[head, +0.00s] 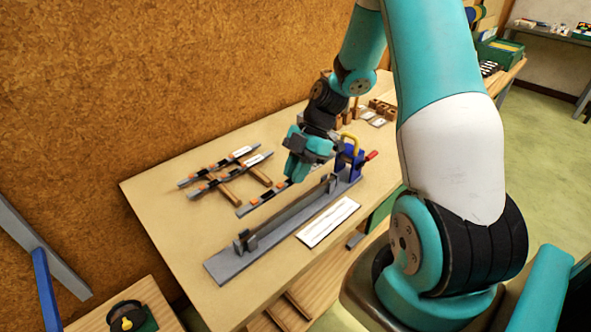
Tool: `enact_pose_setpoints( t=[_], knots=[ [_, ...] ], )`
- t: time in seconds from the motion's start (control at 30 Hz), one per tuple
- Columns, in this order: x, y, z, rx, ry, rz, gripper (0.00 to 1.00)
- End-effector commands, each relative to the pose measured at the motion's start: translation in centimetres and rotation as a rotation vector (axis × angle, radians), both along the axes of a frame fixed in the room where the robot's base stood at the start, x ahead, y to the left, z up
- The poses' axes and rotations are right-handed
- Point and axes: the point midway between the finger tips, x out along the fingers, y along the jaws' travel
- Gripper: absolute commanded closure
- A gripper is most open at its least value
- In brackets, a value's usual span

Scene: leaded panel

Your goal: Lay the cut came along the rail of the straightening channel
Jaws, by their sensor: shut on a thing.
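The straightening channel (225,264) is a long grey base with a raised rail (288,216), lying diagonally across the table. It has a small upright block (245,241) near its front-left end and a blue clamp (349,160) with a red handle at its far-right end. My gripper (297,178) is shut on a dark came (262,200) with orange marks. The came extends from the jaws toward the front left, on the wall side of the rail and roughly parallel to it. Whether it touches anything is unclear.
Two similar marked strips (206,190) with white labels lie across wooden bars (229,193) at the left. A white sheet (328,222) lies in front of the channel. Small wooden blocks (381,108) stand at the back right. The table's (155,210) left end is clear.

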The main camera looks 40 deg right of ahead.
Motion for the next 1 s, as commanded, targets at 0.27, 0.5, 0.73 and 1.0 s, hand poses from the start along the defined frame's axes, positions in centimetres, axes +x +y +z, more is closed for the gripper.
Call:
enact_pose_setpoints(
  t=[0.27, 0.5, 0.73, 1.0],
  knots=[
    [0.0, 0.0, -3.4, 0.001, 0.001, 0.001, 1.0],
    [0.0, 0.0, -5.9, 0.001, 0.0, 0.001, 1.0],
    [0.0, 0.0, -7.1, 0.0, -0.001, 0.001, 1.0],
    [0.0, 0.0, -7.0, 0.0, -0.001, 0.001, 1.0]
  ],
)
